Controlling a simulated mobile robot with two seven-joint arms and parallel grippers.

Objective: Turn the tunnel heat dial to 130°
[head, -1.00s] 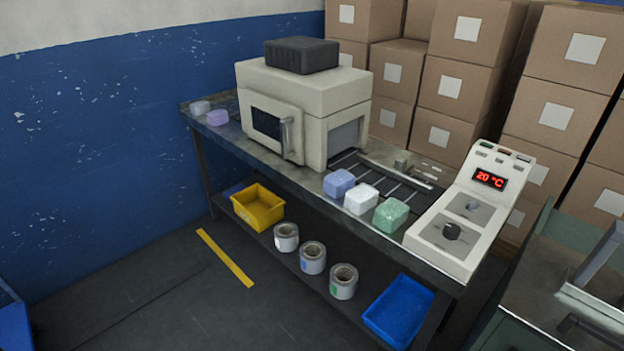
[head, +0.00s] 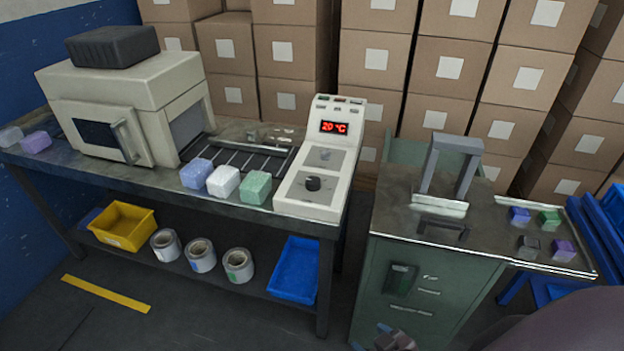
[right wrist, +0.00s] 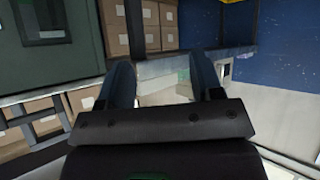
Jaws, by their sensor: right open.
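The control panel (head: 287,198) is a cream box at the right end of the long bench. Its red display (head: 334,127) reads 20 °C. A black dial knob (head: 313,184) sits on its lower face, and a smaller grey control (head: 325,154) sits above it. The dial markings are too small to read. My right gripper (head: 384,338) shows at the bottom edge of the head view, low in front of the green cabinet and well away from the panel. In the right wrist view its two fingers (right wrist: 164,78) are apart with nothing between them. My left gripper is not in view.
A cream tunnel machine (head: 150,85) stands left on the bench, with several wrapped blocks (head: 224,182) before the rollers. A green cabinet (head: 425,300) with a grey frame (head: 470,150) stands right of the panel. A blue tray (head: 294,270) lies on the lower shelf.

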